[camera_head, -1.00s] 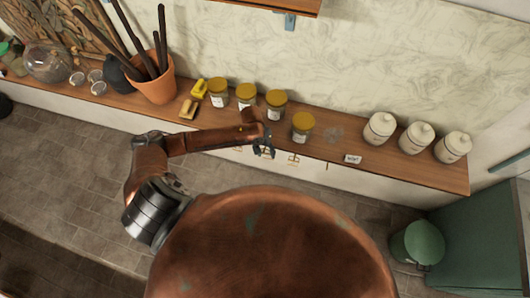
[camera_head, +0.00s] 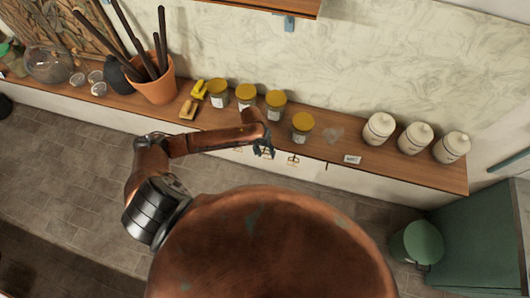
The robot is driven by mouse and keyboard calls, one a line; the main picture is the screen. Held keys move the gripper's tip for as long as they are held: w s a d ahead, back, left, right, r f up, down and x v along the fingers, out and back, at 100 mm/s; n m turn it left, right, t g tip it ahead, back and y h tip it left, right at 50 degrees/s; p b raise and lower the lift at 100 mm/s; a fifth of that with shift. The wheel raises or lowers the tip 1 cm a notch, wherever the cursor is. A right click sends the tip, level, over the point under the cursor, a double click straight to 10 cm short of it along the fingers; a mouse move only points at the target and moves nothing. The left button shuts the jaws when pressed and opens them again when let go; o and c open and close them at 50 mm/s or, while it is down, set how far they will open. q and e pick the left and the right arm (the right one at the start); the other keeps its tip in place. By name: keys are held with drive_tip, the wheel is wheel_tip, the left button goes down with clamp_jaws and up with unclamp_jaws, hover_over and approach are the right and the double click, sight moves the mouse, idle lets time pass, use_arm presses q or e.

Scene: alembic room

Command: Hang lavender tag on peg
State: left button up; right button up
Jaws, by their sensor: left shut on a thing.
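My left gripper (camera_head: 264,146) is at the front edge of the wooden shelf, below the jars. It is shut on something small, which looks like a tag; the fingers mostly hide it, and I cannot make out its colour. A small tag (camera_head: 293,161) hangs on the shelf's front just to the right of the gripper. Another small tag (camera_head: 238,149), partly hidden by my arm, is to the left. A thin dark peg (camera_head: 327,166) on the front edge further right looks bare. My right gripper is not in view.
The wooden shelf (camera_head: 400,174) carries yellow-lidded jars (camera_head: 302,127), white lidded jars (camera_head: 416,137), a terracotta pot (camera_head: 157,86) and a small white label card (camera_head: 352,159). A green bin (camera_head: 417,242) stands at lower right. The air in front of the peg is clear.

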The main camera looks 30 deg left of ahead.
use_arm(q)
drive_tip(key=o, duration=0.9)
drive_tip(key=shift+c, duration=0.2)
drive_tip(key=v, duration=0.8)
